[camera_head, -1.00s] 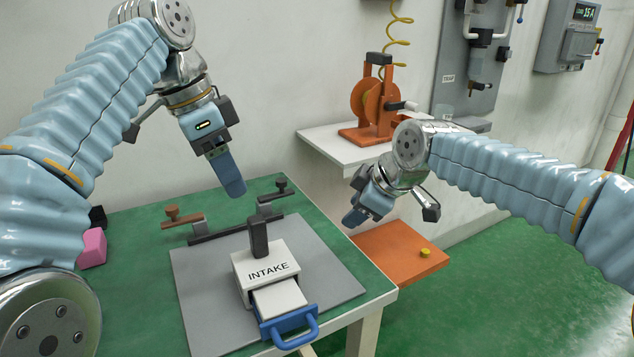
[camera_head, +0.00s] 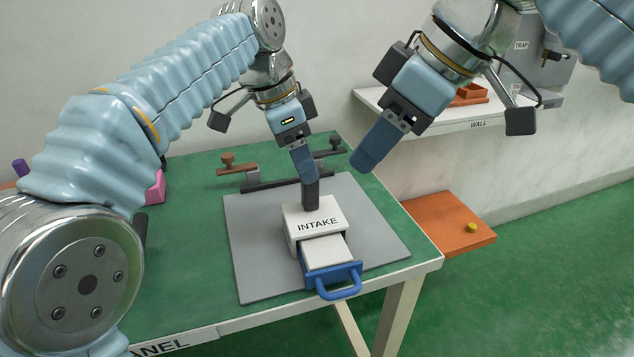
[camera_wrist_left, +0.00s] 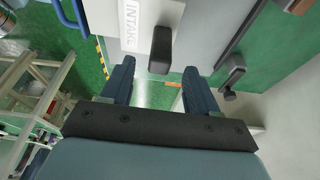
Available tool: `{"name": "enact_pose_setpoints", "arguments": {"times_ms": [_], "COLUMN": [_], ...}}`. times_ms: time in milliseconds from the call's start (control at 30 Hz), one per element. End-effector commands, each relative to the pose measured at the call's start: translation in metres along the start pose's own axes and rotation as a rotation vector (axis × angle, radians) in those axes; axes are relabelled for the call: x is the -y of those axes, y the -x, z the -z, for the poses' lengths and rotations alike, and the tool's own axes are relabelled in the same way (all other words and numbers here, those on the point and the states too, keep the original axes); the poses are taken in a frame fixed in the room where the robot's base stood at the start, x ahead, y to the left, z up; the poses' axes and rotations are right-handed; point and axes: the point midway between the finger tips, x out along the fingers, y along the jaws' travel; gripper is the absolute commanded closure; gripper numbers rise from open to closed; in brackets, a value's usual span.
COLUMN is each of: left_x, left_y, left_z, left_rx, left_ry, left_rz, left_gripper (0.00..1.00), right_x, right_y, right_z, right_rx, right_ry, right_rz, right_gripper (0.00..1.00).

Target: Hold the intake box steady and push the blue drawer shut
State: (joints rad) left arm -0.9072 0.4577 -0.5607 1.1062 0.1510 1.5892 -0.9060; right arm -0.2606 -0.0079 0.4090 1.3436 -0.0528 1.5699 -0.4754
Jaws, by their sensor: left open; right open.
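The white intake box (camera_head: 312,220) stands on a grey plate on the green table, with a dark upright post (camera_head: 310,194) on top. The blue drawer (camera_head: 333,276) sticks out of its front, with a white top and a blue loop handle. My left gripper (camera_head: 308,182) is open, just above and behind the post in the head view. In the left wrist view the post (camera_wrist_left: 161,48) lies ahead of the two spread fingers, not clearly between them. My right gripper (camera_head: 366,160) is open and empty, in the air to the right of and above the box.
The grey plate (camera_head: 250,250) lies on the green table (camera_head: 190,260). A dark bar with clamps (camera_head: 285,184) stands behind the box. A pink block (camera_head: 155,188) is at the left. An orange shelf (camera_head: 440,222) with a yellow knob is at the right.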

Motion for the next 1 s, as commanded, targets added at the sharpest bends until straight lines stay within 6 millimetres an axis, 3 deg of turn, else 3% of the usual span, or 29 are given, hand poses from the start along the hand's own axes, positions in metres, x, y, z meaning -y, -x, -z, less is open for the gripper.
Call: {"name": "enact_pose_setpoints", "arguments": {"times_ms": [100, 300, 733, 767, 1000], "left_x": [-0.001, -0.001, 0.0, 0.0, 0.0], "left_y": [-0.026, -0.057, -0.069, -0.069, -0.069], "left_z": [0.0, 0.0, 0.0, 0.0, 0.0], "left_rx": [0.004, 0.002, 0.0, 0.0, 0.0], "left_ry": [-0.001, -0.001, -0.001, -0.001, -0.001], "left_rz": [-0.003, -0.002, 0.0, 0.0, 0.0], "left_gripper": [0.4, 0.4, 0.4, 0.42, 0.79], "right_x": [0.0, 0.0, -0.001, -0.001, -0.001], "right_y": [0.0, 0.0, 0.0, 0.0, 0.0], "right_z": [0.0, 0.0, 0.0, 0.0, 0.0], "right_rx": [0.0, 0.0, 0.0, 0.0, 0.0], "right_ry": [0.0, 0.0, 0.0, 0.0, 0.0], "right_rz": [0.0, 0.0, 0.0, 0.0, -0.001], "right_gripper": [0.57, 0.57, 0.57, 0.57, 0.57]}}
